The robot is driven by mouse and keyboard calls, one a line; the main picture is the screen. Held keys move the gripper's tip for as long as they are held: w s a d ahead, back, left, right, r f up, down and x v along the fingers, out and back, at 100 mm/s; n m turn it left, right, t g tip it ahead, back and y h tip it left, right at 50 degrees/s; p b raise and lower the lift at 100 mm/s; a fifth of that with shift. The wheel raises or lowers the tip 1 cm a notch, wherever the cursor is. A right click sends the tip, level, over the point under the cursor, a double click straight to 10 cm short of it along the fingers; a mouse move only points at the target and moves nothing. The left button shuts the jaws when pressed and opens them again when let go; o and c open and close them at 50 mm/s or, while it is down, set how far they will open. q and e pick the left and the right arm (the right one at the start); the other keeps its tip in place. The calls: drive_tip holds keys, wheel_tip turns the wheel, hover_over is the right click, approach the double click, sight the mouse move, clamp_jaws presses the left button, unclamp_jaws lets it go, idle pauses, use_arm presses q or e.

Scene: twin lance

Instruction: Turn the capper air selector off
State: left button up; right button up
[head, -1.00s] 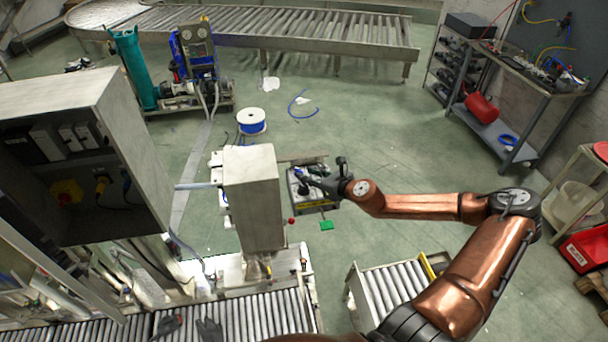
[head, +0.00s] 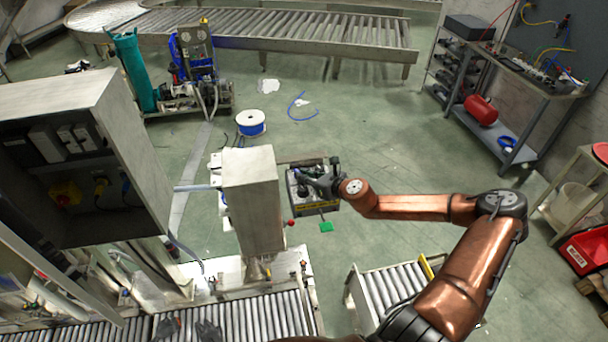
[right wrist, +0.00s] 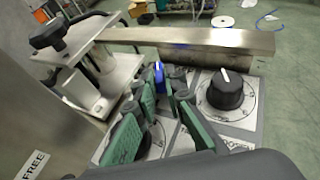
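Another dark knob shows partly below, between my fingers. No label readable here names the capper air selector. My right gripper (head: 308,182) is over the box. In the right wrist view its green-padded fingers (right wrist: 162,95) are apart, with the blue knob beyond or between their tips; contact cannot be told. My left gripper is not in view.
A steel column (head: 252,205) stands close left of the right gripper. A metal bar (right wrist: 190,40) and a bracket with a black knob (right wrist: 60,34) border the panel. A roller conveyor (head: 230,312) runs along the front.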

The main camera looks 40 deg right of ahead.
clamp_jaws()
drive_tip(key=shift+d, duration=0.1)
drive_tip(key=shift+a+r, duration=0.1)
drive_tip(key=shift+a, duration=0.15)
drive_tip(key=shift+a+r+m+h+p, duration=0.1)
drive_tip(key=shift+a+m+h+p, duration=0.1)
drive_tip(key=shift+m+h+p, duration=0.45)
drive_tip(key=shift+a+m+g+h+p, duration=0.15)
drive_tip(key=shift+m+h+p, duration=0.1)
drive_tip(key=shift+m+h, duration=0.25)
drive_tip(key=shift+a+m+g+h+p, duration=0.1)
drive_tip(key=shift+m+g+h+p, duration=0.1)
drive_tip(key=shift+m+h, duration=0.25)
drive_tip(key=m+h+p, duration=0.1)
drive_tip(key=h+p, duration=0.1)
drive_tip(key=m+g+h+p, duration=0.1)
drive_tip(key=shift+w+a+m, duration=0.15)
drive_tip(key=shift+a+m, duration=0.1)
drive_tip(key=shift+m, duration=0.05)
drive_tip(key=shift+m+g+h+p, duration=0.45)
drive_tip(key=shift+m+h+p, duration=0.35)
drive_tip(key=shift+h, duration=0.2)
